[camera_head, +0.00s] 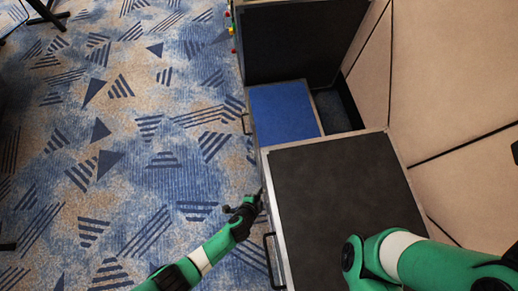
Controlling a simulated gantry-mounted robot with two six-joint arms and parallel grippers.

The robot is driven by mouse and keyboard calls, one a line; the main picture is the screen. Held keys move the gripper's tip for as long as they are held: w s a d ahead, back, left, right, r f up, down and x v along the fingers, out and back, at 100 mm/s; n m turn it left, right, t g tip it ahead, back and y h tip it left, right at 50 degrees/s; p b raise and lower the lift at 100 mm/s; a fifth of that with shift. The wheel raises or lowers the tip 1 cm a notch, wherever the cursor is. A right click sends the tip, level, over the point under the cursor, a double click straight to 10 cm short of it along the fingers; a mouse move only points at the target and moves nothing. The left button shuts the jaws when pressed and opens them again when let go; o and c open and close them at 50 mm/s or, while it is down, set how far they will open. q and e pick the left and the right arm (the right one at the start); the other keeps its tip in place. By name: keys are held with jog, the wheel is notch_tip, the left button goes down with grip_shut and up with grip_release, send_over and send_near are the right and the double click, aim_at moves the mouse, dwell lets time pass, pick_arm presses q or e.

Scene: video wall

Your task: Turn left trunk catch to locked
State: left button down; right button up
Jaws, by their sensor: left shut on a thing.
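The trunk (345,190) has a dark top with pale metal edging and fills the lower middle of the head view. My left gripper (261,197) is at the trunk's left side wall, with its fingertips at that wall just below the top edge. It is shut on the small left trunk catch there. The catch is mostly hidden by the fingers, and its turn position cannot be made out. My right arm comes in at the lower right over the trunk's near corner, and its gripper is not in view.
A black handle (269,262) stands out from the trunk's side, nearer than my left gripper. A blue-topped case (284,112) with its own handle is behind the trunk, and a taller dark case (300,45) is beyond. Beige padded panels (450,90) are at right. Patterned carpet at left is open.

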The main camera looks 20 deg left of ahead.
pick_arm(q)
jog(key=shift+w+d, duration=0.1)
jog(key=t+b, duration=0.1)
jog(key=b, duration=0.1)
jog(key=t+b, duration=0.1)
jog(key=b, duration=0.2)
jog(key=shift+s+d+f+m+y+b, duration=0.1)
jog(key=shift+s+f+m+y+b, duration=0.1)
jog(key=shift+f+m+y+b, duration=0.2)
jog(key=shift+s+r+t+y, duration=0.1)
jog(key=shift+r+t+y, duration=0.15)
jog(key=shift+t, duration=0.45)
jog(key=shift+f+m+t+y, duration=0.35)
jog(key=shift+t+y, duration=0.1)
jog(key=shift+t, duration=0.55)
jog(key=shift+r+t, duration=0.25)
jog(key=shift+t, duration=0.15)
jog(key=c, duration=1.1)
grip_release()
jog(key=shift+o, duration=0.6)
jog(key=shift+d, duration=0.2)
jog(key=shift+a, duration=0.1)
